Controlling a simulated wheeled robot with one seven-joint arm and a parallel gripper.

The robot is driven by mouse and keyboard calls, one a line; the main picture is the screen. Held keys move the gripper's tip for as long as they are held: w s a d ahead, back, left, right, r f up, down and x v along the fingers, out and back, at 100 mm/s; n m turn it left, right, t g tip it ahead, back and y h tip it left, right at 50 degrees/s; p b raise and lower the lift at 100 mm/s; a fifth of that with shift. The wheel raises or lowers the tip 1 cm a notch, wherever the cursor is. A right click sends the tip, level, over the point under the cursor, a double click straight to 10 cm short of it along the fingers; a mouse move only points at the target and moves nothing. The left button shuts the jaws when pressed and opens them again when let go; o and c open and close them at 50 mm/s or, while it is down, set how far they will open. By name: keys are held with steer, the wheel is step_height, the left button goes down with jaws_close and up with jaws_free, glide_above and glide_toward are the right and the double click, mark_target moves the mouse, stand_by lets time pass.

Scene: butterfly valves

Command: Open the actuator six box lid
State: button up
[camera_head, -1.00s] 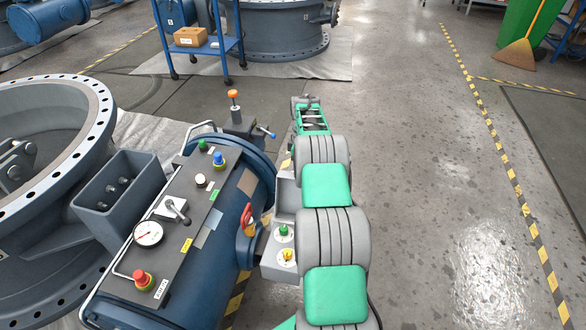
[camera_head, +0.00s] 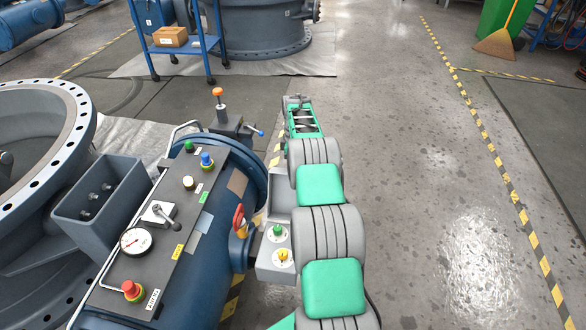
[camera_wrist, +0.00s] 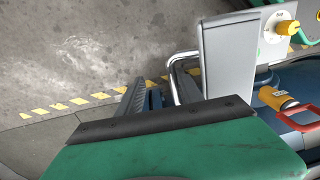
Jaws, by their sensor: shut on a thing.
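The actuator box (camera_head: 276,262) is a small grey box on the right side of the blue actuator, with a green and a yellow knob on its face. A grey panel (camera_head: 280,190) stands behind that face; I cannot tell whether it is the lid. In the wrist view the grey box (camera_wrist: 228,65) fills the upper right, and a bright metal loop handle (camera_wrist: 178,82) curves out from its left edge. My gripper (camera_wrist: 148,94) is beside the box, shut on the handle, its grip partly hidden by my green gripper body. In the head view my arm hides the gripper.
The blue actuator (camera_head: 205,265) carries a gauge, a red button and a chrome rail. A red-handled part (camera_head: 240,220) sits close to the box; its red loop shows in the wrist view (camera_wrist: 312,122). A blue cart (camera_head: 180,48) stands behind. The floor (camera_head: 430,200) on the right is clear.

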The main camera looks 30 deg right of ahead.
steer(key=shift+w+d+r, duration=0.25)
steer(key=shift+w+d, duration=0.05)
steer(key=shift+w, duration=0.15)
steer(key=shift+a+r, duration=0.1)
step_height(320, 180, up, 7)
steer(key=p, duration=0.1)
steer(key=shift+p, duration=0.4)
